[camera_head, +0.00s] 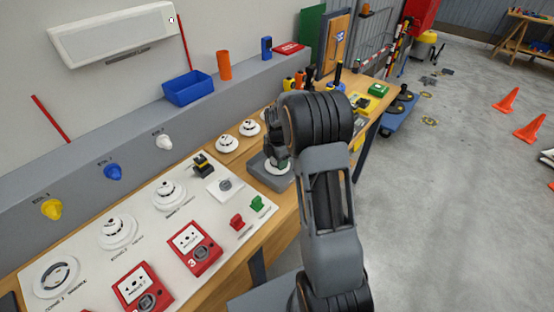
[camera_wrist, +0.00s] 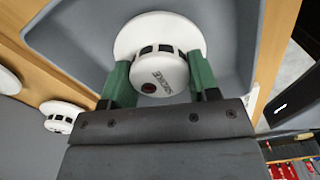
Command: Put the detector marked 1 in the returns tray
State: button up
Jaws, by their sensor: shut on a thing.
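My gripper (camera_wrist: 160,80) has its two green fingertips shut on a white round smoke detector (camera_wrist: 158,52), which has dark side slots, a red dot and "SMOKE" lettering. No number on it can be read. The detector is inside the outline of a grey tray (camera_wrist: 75,35); whether it touches the floor of the tray I cannot tell. In the head view my gripper (camera_head: 278,155) points down over the grey tray (camera_head: 268,181), with the white detector (camera_head: 277,168) partly hidden beneath it.
Two white detectors (camera_head: 227,144) (camera_head: 250,127) stand on the wooden bench behind the tray. A white panel (camera_head: 143,205) with detector bases and red call points lies to the left. A blue bin (camera_head: 188,88) and an orange cup (camera_head: 224,65) sit on the grey ledge.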

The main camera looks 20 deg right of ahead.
jog(key=shift+f, duration=0.2)
jog(key=shift+f, duration=0.15)
jog(key=o, duration=1)
jog(key=shift+c, duration=0.2)
notch_tip(320, 180, up, 12)
jog(key=b, duration=0.1)
jog(key=s+a+r+m+t, duration=0.2)
jog(key=s+a+r+m, duration=0.4)
jog(key=s+m, duration=0.35)
jog(key=s+a+f+m+t, duration=0.1)
jog(key=s+a+m, duration=0.1)
jog(key=s+m, duration=0.3)
jog(key=s+a+m+t, duration=0.1)
jog(key=s+a+m, duration=0.1)
jog(key=s+m, duration=0.3)
jog(key=shift+s+a+f, duration=0.35)
jog(key=shift+s, duration=0.9)
